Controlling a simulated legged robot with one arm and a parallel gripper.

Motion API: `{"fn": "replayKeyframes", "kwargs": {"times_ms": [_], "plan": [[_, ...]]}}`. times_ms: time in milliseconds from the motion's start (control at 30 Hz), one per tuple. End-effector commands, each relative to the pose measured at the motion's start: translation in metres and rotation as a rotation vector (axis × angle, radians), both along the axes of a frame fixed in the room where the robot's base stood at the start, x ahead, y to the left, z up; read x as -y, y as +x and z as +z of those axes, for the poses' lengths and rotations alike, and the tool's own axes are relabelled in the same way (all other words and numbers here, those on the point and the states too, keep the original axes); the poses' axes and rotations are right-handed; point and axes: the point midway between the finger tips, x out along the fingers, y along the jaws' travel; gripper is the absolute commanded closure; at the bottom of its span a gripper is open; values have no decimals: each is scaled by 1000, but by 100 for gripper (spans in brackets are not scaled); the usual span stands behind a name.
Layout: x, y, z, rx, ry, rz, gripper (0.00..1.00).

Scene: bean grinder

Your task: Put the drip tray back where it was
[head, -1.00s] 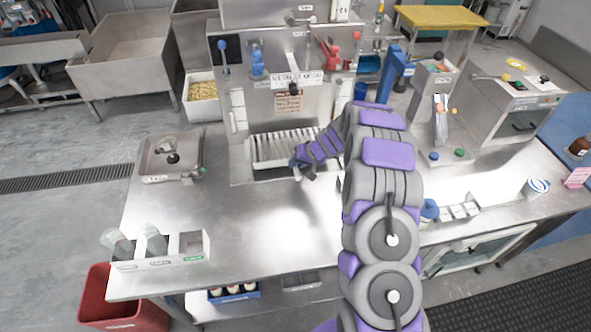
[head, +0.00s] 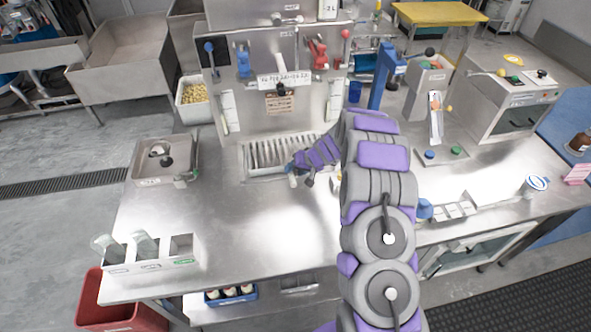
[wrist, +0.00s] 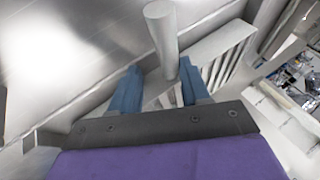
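The drip tray (head: 268,156) is a pale slatted tray. In the head view it lies at the foot of the steel machine, roughly level with the counter. My gripper (head: 300,176) is at its front right edge, and my arm hides part of that side. In the wrist view the tray's slats (wrist: 222,62) show just beyond the fingers. A grey round post (wrist: 162,38), apparently the tray's handle, stands in front of the gap between the blue fingers (wrist: 157,88). The fingers are apart, and a gap shows beside the post.
The steel machine (head: 282,60) with blue and red levers rises behind the tray. The counter (head: 250,220) before the tray is clear.

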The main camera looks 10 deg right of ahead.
Motion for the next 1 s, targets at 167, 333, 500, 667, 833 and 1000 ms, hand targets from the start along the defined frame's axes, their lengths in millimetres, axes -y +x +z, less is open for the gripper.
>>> {"fn": "replayKeyframes", "kwargs": {"times_ms": [167,333,500,667,833,1000], "plan": [[-6,0,0,0,-5,2,54],[-4,-1,3,0,-5,2,54],[9,-8,19,2,-1,1,54],[25,-20,47,4,1,0,54],[36,-33,73,3,-2,-1,54],[43,-42,91,2,-6,1,54]]}}
